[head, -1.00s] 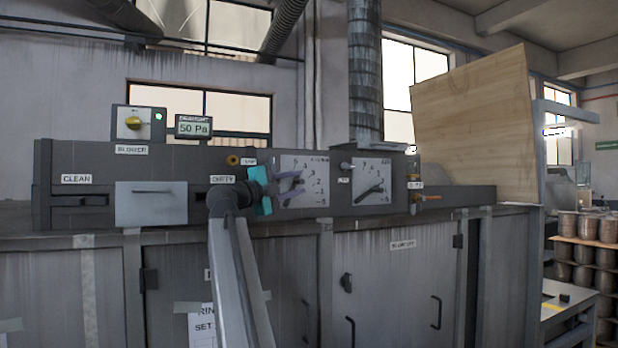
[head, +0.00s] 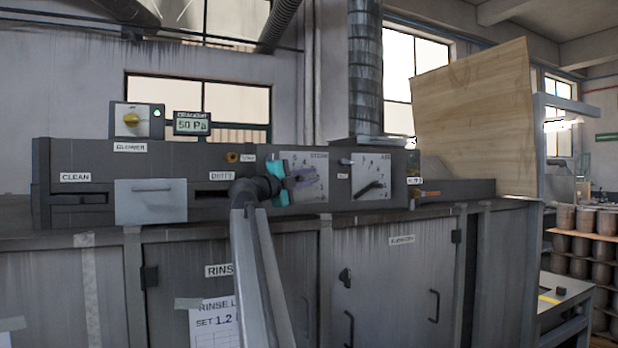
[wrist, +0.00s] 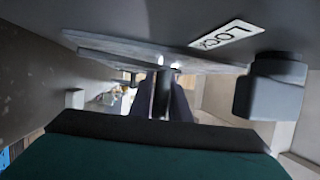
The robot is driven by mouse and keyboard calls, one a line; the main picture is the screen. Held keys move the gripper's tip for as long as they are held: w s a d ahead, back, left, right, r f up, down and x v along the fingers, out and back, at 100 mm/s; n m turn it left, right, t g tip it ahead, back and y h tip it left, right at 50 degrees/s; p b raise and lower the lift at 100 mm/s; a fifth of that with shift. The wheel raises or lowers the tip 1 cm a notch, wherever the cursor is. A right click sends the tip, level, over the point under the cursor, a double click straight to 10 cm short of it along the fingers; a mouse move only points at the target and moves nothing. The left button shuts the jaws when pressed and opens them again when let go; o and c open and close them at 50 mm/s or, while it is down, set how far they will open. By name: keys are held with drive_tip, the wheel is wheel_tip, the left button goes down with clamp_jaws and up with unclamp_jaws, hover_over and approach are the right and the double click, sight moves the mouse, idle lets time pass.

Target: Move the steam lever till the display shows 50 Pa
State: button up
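The draught display (head: 192,123) reads 50 Pa. The steam dial plate (head: 318,168) is on the front of the grey panel, with my gripper in front of its left part. In the wrist view, the two fingers (wrist: 161,105) lie close on either side of a dark bar, which looks like the steam lever (wrist: 161,92). They seem shut on it. In the head view the fingers hide most of the lever, so its setting cannot be read.
The air dial (head: 372,177) with its own dark lever is right of the steam dial. A blower box (head: 137,120) with a yellow knob and green light stands on the panel. A lock label (wrist: 226,34) is near the gripper. A wooden board (head: 475,120) rises at right.

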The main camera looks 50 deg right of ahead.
clamp_jaws()
drive_tip(key=shift+w+a+f+b, duration=0.1)
drive_tip(key=shift+a+b, duration=0.05)
drive_tip(key=shift+b, duration=1.5)
drive_tip(key=shift+a+r+n+h+b, duration=0.15)
drive_tip(key=shift+r+n+h+b, duration=0.2)
drive_tip(key=shift+b, duration=0.7)
drive_tip(key=o, duration=0.5)
unclamp_jaws()
drive_tip(key=shift+o, duration=0.2)
drive_tip(key=shift+a, duration=0.15)
drive_tip(key=shift+w+a+f, duration=0.1)
drive_tip(key=shift+a+f, duration=0.15)
drive_tip(key=shift+a, duration=0.3)
drive_tip(key=b+v, duration=0.3)
drive_tip(key=v, duration=0.9)
drive_tip(key=shift+a+b, duration=0.15)
drive_tip(key=shift+b, duration=0.25)
